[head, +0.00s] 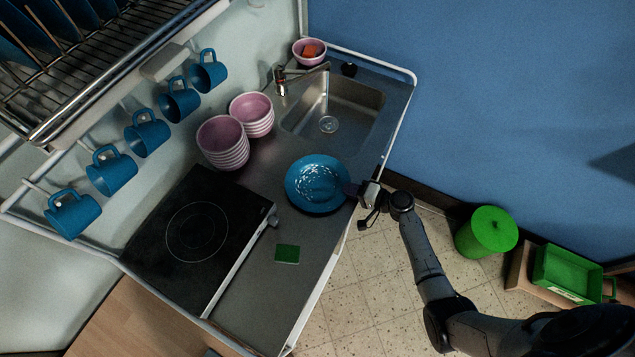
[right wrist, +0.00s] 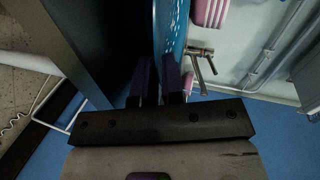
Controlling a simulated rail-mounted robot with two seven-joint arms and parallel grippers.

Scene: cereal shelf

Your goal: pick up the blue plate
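The blue plate (head: 316,182) is on the metal counter, left of my right gripper, with white specks or glints on its face. My right gripper (head: 354,188) is at the plate's right rim, its dark purple fingers reaching the edge. In the right wrist view the two fingers (right wrist: 159,80) are close together, and the plate (right wrist: 178,25) shows nearly edge-on just beyond them. The frames do not show clearly whether they press on the rim. My left gripper is in neither view.
A sink (head: 345,112) lies behind the plate, with two stacks of pink bowls (head: 224,145) to its left. A black cooktop (head: 195,232) and a green sponge (head: 287,254) are nearer. Blue mugs (head: 111,170) hang on the left wall. A green bin (head: 485,232) stands on the floor.

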